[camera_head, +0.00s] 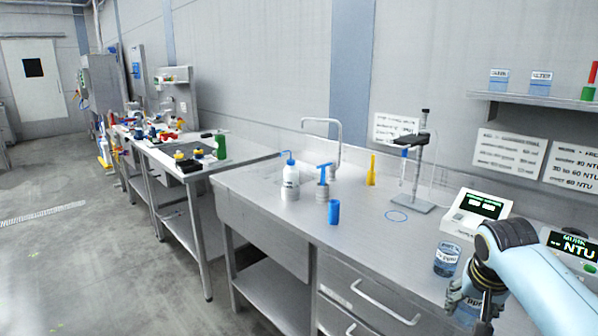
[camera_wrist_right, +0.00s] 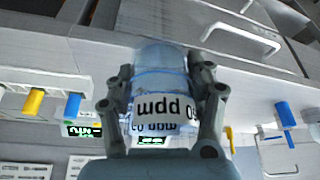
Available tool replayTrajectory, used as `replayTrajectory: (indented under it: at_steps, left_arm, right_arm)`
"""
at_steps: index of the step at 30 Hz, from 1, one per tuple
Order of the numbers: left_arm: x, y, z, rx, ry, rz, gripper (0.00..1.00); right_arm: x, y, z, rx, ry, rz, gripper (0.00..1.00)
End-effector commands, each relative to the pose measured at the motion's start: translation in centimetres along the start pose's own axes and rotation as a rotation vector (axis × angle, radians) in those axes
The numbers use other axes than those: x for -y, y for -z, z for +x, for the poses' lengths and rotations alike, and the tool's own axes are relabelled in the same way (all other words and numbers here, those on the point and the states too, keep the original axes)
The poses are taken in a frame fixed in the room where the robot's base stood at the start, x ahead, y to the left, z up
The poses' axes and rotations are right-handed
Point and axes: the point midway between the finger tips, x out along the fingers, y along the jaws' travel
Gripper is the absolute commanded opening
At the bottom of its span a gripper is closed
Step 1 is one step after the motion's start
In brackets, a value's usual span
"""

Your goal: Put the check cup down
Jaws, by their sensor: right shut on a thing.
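The check cup is a clear bluish cup with a white label ending in "ppm". In the right wrist view the cup (camera_wrist_right: 160,80) sits between the two fingers, its label upside down. My right gripper (camera_head: 474,306) is shut on it, near the right front of the steel counter (camera_head: 300,222). In the head view the cup (camera_head: 464,312) is partly covered by the gripper. I cannot tell how high its base is above the counter. My left gripper is not in view.
A similar labelled cup (camera_head: 446,262) stands just behind my gripper. A meter with a green display (camera_head: 477,212) and another marked NTU (camera_head: 572,250) are close by. A blue cup (camera_head: 334,212) and wash bottle (camera_head: 290,180) stand left.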

Motion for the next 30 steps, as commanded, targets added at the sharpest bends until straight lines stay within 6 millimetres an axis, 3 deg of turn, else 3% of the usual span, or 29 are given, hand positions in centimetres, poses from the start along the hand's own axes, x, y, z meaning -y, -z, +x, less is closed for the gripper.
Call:
replayTrajectory:
  at_steps: [1,9,18,23,30]
  left_arm:
    - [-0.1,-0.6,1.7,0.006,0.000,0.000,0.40]
    - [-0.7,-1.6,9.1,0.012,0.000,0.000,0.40]
    - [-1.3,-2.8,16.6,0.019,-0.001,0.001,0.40]
    - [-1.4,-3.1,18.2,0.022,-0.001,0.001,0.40]
    - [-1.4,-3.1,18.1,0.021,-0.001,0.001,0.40]
  right_arm:
    - [0.0,-0.7,1.6,0.000,0.000,0.000,0.18]
    - [0.0,-3.7,8.7,0.004,-0.002,-0.001,0.18]
    - [-0.2,-7.0,16.2,0.014,-0.007,-0.003,0.18]
    - [-0.2,-7.8,17.8,0.017,-0.008,-0.003,0.18]
    - [-0.2,-7.7,17.7,0.016,-0.008,-0.003,0.18]
